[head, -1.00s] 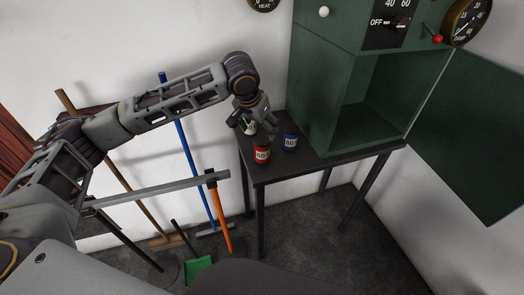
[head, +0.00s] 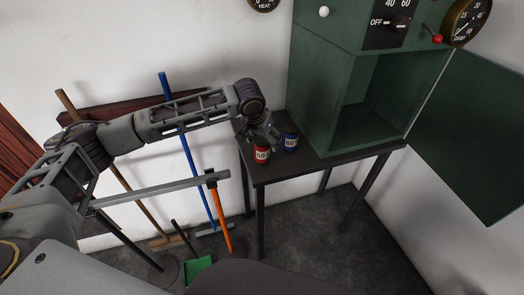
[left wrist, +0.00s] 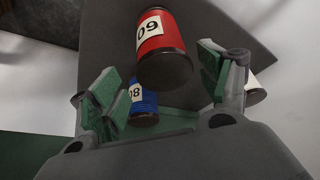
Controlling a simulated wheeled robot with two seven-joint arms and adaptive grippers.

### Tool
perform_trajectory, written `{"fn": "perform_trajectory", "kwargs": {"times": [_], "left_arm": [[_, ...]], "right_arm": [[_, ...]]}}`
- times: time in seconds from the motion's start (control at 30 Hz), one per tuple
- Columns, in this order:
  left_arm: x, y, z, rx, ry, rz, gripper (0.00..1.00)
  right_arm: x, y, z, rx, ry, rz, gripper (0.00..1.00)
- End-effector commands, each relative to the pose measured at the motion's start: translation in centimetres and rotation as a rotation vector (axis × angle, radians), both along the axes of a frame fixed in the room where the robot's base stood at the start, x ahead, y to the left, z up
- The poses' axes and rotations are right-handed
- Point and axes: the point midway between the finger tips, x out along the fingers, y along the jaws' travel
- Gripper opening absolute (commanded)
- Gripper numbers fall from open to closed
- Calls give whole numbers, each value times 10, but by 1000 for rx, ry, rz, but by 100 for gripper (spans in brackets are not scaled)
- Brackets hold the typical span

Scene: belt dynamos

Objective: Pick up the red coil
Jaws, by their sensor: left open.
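The red coil (head: 262,155) stands upright on the dark table near its front left corner, with a white number label. In the left wrist view the red coil (left wrist: 163,50) shows ahead of and between my open fingers, not gripped. My left gripper (head: 263,138) is open, just above and behind the red coil in the head view; whether it touches the coil I cannot tell. The left wrist view shows its two green-padded fingers (left wrist: 160,75) spread apart. My right gripper is not in view.
A blue coil (head: 290,143) stands close to the right of the red one. A white object (left wrist: 255,93) shows beside a finger in the left wrist view. A green cabinet (head: 321,100) with an open door stands on the table (head: 300,165). Brooms lean at the left wall.

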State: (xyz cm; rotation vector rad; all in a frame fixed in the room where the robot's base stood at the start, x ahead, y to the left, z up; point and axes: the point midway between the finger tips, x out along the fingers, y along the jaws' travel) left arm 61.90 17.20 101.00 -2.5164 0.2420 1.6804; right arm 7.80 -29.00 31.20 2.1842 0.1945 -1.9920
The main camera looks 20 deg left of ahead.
Motion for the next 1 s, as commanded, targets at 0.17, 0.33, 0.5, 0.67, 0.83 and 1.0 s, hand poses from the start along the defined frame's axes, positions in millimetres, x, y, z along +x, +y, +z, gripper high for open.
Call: {"fn": "perform_trajectory", "kwargs": {"times": [0.17, 0.33, 0.5, 0.67, 0.83, 1.0], "left_arm": [[0, 1, -2, 0, 1, 0, 77], [4, 3, -13, 1, 1, 0, 77], [9, 5, -30, 2, 2, 1, 77], [14, 4, -45, 1, 2, 0, 77], [16, 3, -50, 0, 0, 0, 77], [16, 3, -50, 0, 0, 0, 77]], "right_arm": [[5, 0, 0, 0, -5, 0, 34], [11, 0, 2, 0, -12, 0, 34], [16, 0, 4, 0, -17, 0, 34], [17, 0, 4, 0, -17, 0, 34], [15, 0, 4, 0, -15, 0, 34], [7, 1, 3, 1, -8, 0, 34]]}}
